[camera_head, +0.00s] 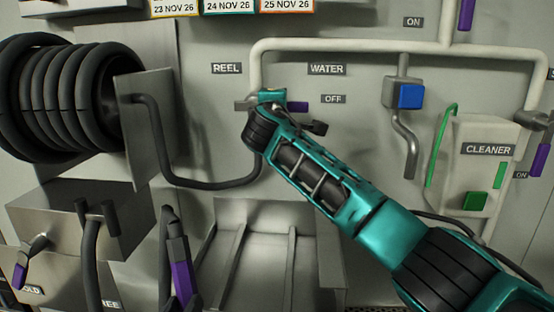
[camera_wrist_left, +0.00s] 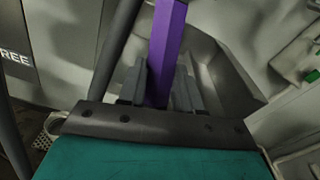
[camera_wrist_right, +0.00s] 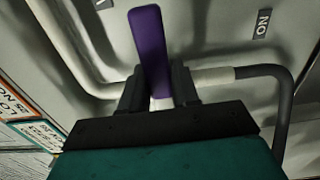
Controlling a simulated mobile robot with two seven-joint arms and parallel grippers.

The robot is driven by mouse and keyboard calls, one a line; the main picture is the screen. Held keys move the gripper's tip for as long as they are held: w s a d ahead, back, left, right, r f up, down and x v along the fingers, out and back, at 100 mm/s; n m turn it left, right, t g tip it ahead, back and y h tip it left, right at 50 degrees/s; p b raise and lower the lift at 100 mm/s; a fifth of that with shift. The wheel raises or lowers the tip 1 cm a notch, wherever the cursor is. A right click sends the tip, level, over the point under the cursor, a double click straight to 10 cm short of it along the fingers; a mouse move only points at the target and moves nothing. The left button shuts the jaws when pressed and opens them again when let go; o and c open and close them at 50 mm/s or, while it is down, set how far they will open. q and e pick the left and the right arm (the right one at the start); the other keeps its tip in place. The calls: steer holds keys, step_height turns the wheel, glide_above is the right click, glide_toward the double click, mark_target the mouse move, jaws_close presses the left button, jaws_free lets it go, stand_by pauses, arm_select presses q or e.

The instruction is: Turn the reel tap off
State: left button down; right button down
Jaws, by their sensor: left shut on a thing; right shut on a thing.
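The reel tap is on the white pipe between the REEL and WATER labels. Its purple lever (camera_head: 297,107) lies level and points right towards the OFF label (camera_head: 333,99). My right gripper (camera_head: 272,98) is at the tap. In the right wrist view its fingers (camera_wrist_right: 158,88) are shut on the purple lever (camera_wrist_right: 150,45). The gripper hides part of the tap body. My left gripper (camera_head: 183,303) is at the bottom edge, barely showing. In the left wrist view its fingers (camera_wrist_left: 160,85) are shut on a purple handle (camera_wrist_left: 167,40), also in the head view (camera_head: 181,278).
A hose reel (camera_head: 55,95) stands at the left, its hose (camera_head: 215,185) looping towards the tap pipe. A steel trough (camera_head: 250,250) is below. My right arm crosses the lower right.

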arm_select(q)
steer(key=shift+r, duration=0.1)
arm_select(e)
steer(key=shift+r, duration=0.1)
steer(key=c, duration=0.9)
jaws_free()
steer(key=shift+s, duration=6)
